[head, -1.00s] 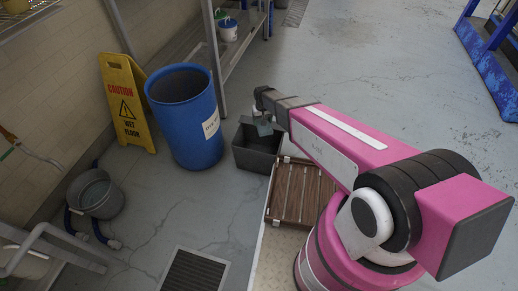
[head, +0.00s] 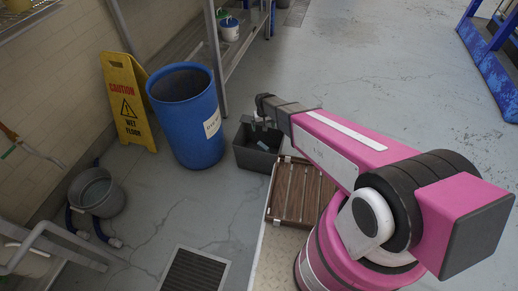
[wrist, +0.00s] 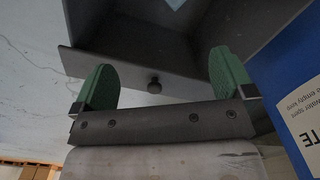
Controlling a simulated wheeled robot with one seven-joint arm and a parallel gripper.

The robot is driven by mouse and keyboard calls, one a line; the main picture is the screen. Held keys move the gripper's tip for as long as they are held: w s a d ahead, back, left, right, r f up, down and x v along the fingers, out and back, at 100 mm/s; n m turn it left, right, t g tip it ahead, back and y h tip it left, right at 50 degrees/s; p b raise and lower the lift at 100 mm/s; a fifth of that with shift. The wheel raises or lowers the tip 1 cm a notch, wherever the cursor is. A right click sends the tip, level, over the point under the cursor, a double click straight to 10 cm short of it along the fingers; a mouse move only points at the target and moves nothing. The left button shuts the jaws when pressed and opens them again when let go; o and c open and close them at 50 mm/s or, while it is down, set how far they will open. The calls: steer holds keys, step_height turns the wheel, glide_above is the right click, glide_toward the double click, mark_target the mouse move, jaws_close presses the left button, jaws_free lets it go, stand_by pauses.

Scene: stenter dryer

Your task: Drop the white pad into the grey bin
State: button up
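The grey bin (head: 252,160) stands on the floor beside the blue barrel in the head view. A small pale piece, which looks like the white pad (head: 263,146), lies inside the bin, apart from my gripper. My gripper (head: 261,124) is above the bin. In the wrist view my gripper (wrist: 164,80) is open, its two green fingertips wide apart with nothing between them. The bin's dark wall (wrist: 125,62) is beyond the fingertips. Only a pale corner of the pad (wrist: 174,3) shows at the top edge there.
The blue barrel (head: 184,125) stands close to the bin's left; its side also fills the wrist view's right (wrist: 285,75). A wooden slatted deck (head: 300,195) is in front of the bin. A yellow caution sign (head: 124,95) and metal bucket (head: 97,192) are left. Floor is open at upper right.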

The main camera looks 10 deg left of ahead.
step_height(320, 180, up, 11)
stand_by(0.5)
steer(key=shift+f, duration=0.1)
